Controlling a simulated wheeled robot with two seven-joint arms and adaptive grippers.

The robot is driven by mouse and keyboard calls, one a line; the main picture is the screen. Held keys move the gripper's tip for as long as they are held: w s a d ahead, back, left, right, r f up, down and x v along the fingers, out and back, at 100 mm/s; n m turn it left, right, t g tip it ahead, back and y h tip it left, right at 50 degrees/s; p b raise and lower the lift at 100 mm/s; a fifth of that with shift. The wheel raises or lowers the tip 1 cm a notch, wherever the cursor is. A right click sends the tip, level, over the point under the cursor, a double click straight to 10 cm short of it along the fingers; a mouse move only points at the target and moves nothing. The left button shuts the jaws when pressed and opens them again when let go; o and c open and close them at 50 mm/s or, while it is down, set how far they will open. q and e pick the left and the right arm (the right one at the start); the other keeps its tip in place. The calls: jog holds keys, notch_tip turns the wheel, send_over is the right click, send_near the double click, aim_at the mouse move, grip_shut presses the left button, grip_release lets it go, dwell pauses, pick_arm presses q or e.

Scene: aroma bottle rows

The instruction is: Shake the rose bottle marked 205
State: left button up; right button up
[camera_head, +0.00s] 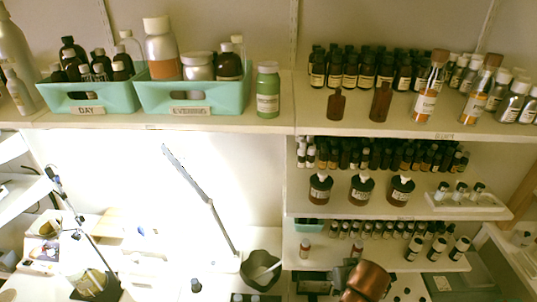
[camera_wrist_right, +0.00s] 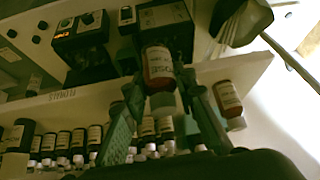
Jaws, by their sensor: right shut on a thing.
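A small bottle (camera_wrist_right: 158,68) with reddish contents, a pale label and a white cap sits between the fingers of my right gripper (camera_wrist_right: 165,98), which is shut on it. The label is too small and blurred to read, so I cannot tell whether it is 205. A similar reddish bottle (camera_wrist_right: 228,100) stands beside the gripper, apart from the held one. In the head view my copper-coloured right arm (camera_head: 367,281) is at the bottom, in front of the lowest right shelf, and hides part of it. My left gripper is not in view.
The wrist view shows a shelf edge (camera_wrist_right: 70,95) with a row of dark bottles (camera_wrist_right: 62,140) close by, and dark boxes (camera_wrist_right: 82,45). In the head view, several bottles (camera_head: 411,249) stand on the lowest shelf, with a dark bowl (camera_head: 262,270) to the left.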

jog(key=shift+w+a+r+b, duration=0.1)
jog(key=shift+w+a+b, duration=0.2)
jog(key=shift+a+b, duration=0.15)
jog(key=shift+a+r, duration=0.1)
jog(key=shift+r, duration=0.15)
notch_tip(320, 180, up, 2)
jog(key=p, duration=0.3)
jog(key=shift+r, duration=0.15)
notch_tip(320, 180, up, 4)
jog(key=p, duration=0.6)
grip_shut()
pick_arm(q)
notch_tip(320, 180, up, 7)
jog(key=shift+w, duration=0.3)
pick_arm(e)
jog(key=shift+f, duration=0.25)
